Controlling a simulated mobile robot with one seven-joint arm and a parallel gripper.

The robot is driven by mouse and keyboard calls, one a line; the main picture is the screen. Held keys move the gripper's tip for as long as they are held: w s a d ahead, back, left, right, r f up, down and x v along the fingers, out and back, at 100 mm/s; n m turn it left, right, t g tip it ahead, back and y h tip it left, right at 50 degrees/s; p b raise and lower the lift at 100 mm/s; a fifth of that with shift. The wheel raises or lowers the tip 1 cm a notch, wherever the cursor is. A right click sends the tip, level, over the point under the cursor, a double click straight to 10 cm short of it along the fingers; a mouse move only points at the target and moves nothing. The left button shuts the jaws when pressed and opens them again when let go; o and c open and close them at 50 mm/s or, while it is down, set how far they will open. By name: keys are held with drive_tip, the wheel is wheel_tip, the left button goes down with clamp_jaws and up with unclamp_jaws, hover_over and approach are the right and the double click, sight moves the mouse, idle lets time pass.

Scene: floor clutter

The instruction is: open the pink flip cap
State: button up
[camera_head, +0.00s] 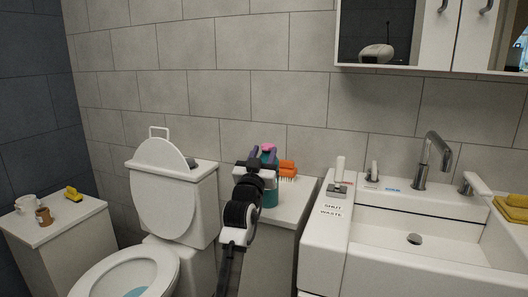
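The pink flip cap (268,147) shows as a small patch just above the end of my gripper, near the middle of the view. Below it a teal bottle (270,196) stands on the white cabinet between the toilet and the sink, mostly hidden behind my arm. My gripper (262,160) is in front of the upper part of the bottle, close to the cap in the picture. I cannot tell whether it touches the cap or bottle. Its fingers are too small and overlapped to show their opening. The hinge side of the cap cannot be made out.
An orange brush (287,169) lies just right of the bottle on the cabinet (296,208). The toilet (165,200), with its lid raised, is to the left. The sink counter (325,228) with a light-handled item (339,177) is to the right. The tiled wall is behind.

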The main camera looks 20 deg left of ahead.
drive_tip(key=shift+w+r, duration=0.1)
drive_tip(key=shift+w, duration=0.25)
drive_tip(key=shift+c, duration=0.5)
clamp_jaws()
drive_tip(key=shift+r, duration=0.1)
